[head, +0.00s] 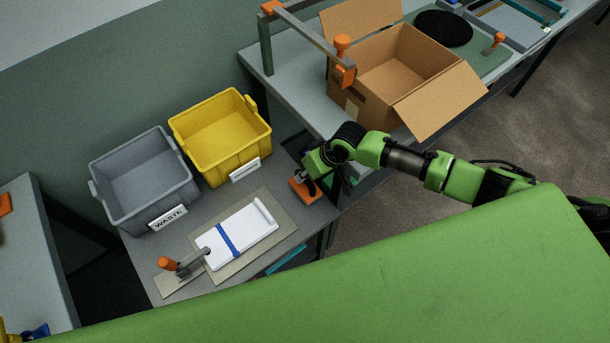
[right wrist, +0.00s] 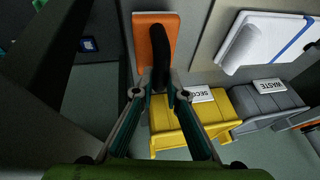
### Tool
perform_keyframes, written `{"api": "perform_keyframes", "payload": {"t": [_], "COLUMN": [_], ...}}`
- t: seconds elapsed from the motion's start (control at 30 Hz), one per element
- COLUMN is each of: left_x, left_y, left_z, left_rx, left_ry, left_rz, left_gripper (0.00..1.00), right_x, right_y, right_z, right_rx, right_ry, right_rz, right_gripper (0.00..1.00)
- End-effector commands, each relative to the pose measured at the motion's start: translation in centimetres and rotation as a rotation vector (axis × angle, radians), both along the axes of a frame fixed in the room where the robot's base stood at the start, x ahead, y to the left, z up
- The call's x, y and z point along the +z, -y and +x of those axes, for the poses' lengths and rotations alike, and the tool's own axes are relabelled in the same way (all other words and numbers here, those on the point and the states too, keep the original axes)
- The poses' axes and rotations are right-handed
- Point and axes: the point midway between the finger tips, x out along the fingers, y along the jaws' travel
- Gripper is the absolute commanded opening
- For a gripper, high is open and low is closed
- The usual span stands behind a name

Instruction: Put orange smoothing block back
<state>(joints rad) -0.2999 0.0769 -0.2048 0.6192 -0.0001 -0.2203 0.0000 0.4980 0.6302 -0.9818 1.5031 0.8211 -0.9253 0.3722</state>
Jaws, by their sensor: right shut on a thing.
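The orange smoothing block (head: 299,191) is at the right corner of the grey worktable, beside the beige mat. My right gripper (head: 312,179) is over it and shut on its black handle. In the right wrist view the orange base (right wrist: 143,38) shows behind the dark curved handle (right wrist: 159,52), with the finger ends (right wrist: 157,92) closed around the handle's near end. I cannot tell whether the base touches the tabletop. My left gripper is not in view.
A beige mat (head: 283,215) holds a white folded piece with a blue band (head: 228,240), near an orange-handled clamp (head: 168,264). A yellow bin (head: 222,160) and a grey WASTE bin (head: 149,218) stand behind. An open cardboard box (head: 369,110) is on the far table.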

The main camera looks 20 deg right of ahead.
Motion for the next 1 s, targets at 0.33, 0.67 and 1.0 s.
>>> {"api": "perform_keyframes", "payload": {"t": [0.33, 0.67, 1.0], "left_x": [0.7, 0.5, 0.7], "left_y": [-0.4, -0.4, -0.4], "left_z": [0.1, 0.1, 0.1], "left_rx": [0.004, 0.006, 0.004], "left_ry": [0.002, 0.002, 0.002], "left_rz": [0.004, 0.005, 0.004], "left_gripper": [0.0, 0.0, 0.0], "right_x": [-1.4, -1.8, -1.3], "right_y": [-0.1, 0.0, 0.0], "right_z": [0.0, -0.1, 0.0], "right_rx": [0.0, 0.0, 0.0], "right_ry": [0.003, 0.0, 0.001], "right_rz": [0.002, 0.0, 0.0], "right_gripper": [0.0, 0.3, 0.3]}}
